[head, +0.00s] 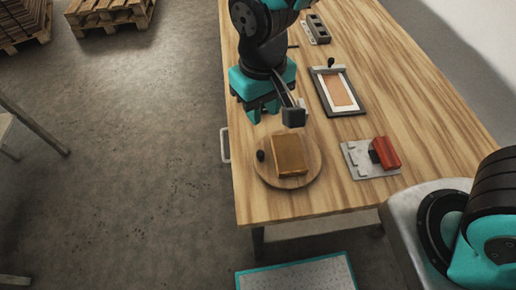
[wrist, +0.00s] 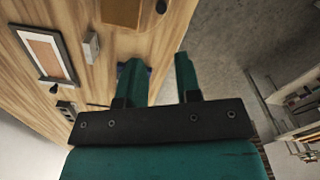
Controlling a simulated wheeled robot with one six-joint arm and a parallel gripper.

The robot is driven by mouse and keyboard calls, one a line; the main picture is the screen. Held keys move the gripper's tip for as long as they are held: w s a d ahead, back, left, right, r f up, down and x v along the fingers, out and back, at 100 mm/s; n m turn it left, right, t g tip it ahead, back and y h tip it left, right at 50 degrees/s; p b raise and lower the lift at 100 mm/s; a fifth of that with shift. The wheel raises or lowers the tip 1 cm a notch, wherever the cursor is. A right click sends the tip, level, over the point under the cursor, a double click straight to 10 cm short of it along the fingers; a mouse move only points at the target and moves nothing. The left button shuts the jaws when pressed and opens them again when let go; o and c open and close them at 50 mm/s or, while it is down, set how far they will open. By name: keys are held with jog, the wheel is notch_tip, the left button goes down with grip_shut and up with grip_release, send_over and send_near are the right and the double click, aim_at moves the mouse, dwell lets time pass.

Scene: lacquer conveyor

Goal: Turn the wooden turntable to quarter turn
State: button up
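The wooden turntable (head: 310,178) is a round disc near the table's front left edge. A brown wooden block (head: 289,156) lies on it, and a dark knob (head: 260,155) stands at its left rim. My gripper (head: 262,114) is above the table, behind the turntable and apart from it. In the wrist view, my gripper (wrist: 157,60) has its two teal fingers spread with a gap between them. The knob (wrist: 160,6) and part of the brown block (wrist: 120,12) show at the top edge there; most of the turntable is out of that view.
A grey block (head: 293,116) stands close to my gripper's right. A framed panel (head: 338,91) lies behind it. A metal plate (head: 360,160) with a red block (head: 386,152) is right of the turntable. A slotted grey holder (head: 317,29) is at the back.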

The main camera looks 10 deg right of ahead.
aim_at(260, 153)
notch_tip(260, 153, down, 14)
jog(key=shift+a+f+p, duration=0.1)
jog(key=shift+f+p, duration=0.1)
jog(key=shift+p, duration=0.35)
